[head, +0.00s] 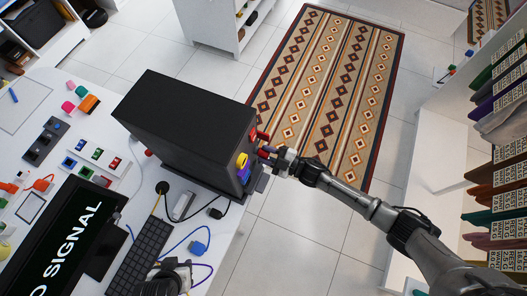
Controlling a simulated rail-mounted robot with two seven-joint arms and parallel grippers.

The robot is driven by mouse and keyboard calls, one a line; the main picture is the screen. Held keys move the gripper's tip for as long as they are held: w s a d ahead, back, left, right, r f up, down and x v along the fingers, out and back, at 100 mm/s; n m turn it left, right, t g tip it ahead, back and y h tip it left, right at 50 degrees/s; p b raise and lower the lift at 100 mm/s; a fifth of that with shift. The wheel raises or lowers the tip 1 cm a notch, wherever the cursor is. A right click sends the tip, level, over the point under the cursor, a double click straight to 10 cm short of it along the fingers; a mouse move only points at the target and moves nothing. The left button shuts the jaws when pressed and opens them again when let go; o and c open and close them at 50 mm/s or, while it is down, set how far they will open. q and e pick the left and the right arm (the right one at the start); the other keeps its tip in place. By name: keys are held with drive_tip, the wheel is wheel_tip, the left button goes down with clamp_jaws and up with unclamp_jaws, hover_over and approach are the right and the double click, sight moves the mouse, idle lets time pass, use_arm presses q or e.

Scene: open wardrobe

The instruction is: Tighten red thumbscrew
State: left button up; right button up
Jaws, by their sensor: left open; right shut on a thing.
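A black computer tower (185,125) lies on the white desk, its narrow end facing right. A red knob (262,136) sticks out at the upper part of that end. Just below it is the red thumbscrew (263,154), small and partly hidden by my fingers. A yellow part (242,160) sits beside it on the same end. My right gripper (270,154) reaches in from the right and is shut on the red thumbscrew. My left gripper (172,268) is open, low at the bottom of the view near the keyboard, with its fingertips hard to make out.
A keyboard (142,256), a monitor (62,235) and loose cables lie in front of the tower. Several small coloured parts and trays cover the desk's left. A patterned rug (335,85) lies on the tiled floor. Hanging clothes (505,150) fill the wardrobe at right.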

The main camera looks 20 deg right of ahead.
drive_tip(key=o, duration=1)
drive_tip(key=shift+c, duration=0.5)
drive_tip(key=n, duration=0.1)
drive_tip(key=n+b, duration=0.2)
drive_tip(key=shift+f+n, duration=0.25)
drive_tip(key=shift+n, duration=0.15)
drive_tip(key=n+b, duration=0.1)
drive_tip(key=n, duration=0.3)
drive_tip(key=shift+b, duration=0.4)
drive_tip(key=n+b, duration=0.3)
drive_tip(key=n, duration=0.3)
drive_tip(key=shift+n, duration=0.3)
drive_tip(key=shift+r+n+b, duration=0.25)
drive_tip(key=shift+n+b, duration=0.35)
drive_tip(key=shift+n, duration=0.8)
